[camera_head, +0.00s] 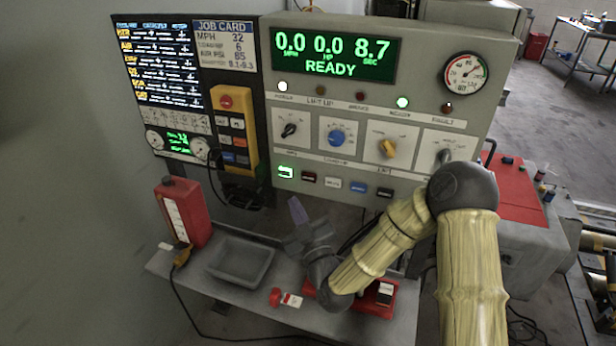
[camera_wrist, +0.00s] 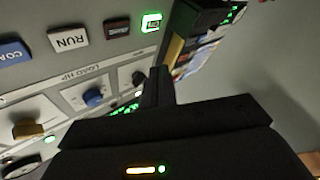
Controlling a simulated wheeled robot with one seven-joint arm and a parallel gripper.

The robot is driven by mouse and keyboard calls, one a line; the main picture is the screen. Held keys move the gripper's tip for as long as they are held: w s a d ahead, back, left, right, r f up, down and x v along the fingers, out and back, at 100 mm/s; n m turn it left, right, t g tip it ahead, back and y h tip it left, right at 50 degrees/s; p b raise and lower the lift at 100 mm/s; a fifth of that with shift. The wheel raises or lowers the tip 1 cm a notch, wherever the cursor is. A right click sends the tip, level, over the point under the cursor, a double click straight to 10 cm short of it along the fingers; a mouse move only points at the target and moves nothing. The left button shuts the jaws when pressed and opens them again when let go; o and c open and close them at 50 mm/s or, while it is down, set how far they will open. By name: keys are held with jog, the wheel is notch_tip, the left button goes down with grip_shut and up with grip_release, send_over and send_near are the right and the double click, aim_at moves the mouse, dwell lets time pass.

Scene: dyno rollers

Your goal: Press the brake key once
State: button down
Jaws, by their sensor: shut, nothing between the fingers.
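The console (camera_head: 430,75) carries a row of keys: a green-lit key (camera_head: 285,172), a dark red key (camera_head: 309,177), a white key (camera_head: 333,182), a blue key (camera_head: 358,187) and a black key (camera_head: 384,192). In the wrist view the white key (camera_wrist: 68,38) reads RUN, beside the dark red key (camera_wrist: 117,28) and the lit green key (camera_wrist: 151,22). I cannot read which one is the brake key. My gripper (camera_head: 297,208) is shut and empty, below the left end of the row. Its fingers (camera_wrist: 158,86) look apart from the keys.
The display (camera_head: 333,55) shows 0.0 MPH, 0.0 HP, 8.7 SEC and READY. A yellow pendant (camera_head: 246,100) with buttons hangs left of the console.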

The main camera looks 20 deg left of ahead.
aim_at(302, 175)
jog(key=shift+w+d, duration=0.15)
jog(key=shift+w, duration=1.55)
jog(key=shift+w+d, duration=0.15)
jog(key=shift+w, duration=1.55)
jog(key=shift+w, duration=0.4)
jog(key=shift+w+b, duration=0.4)
jog(key=shift+s, duration=0.15)
jog(key=shift+s+b, duration=0.45)
jog(key=shift+s, duration=0.2)
jog(key=shift+s, duration=0.1)
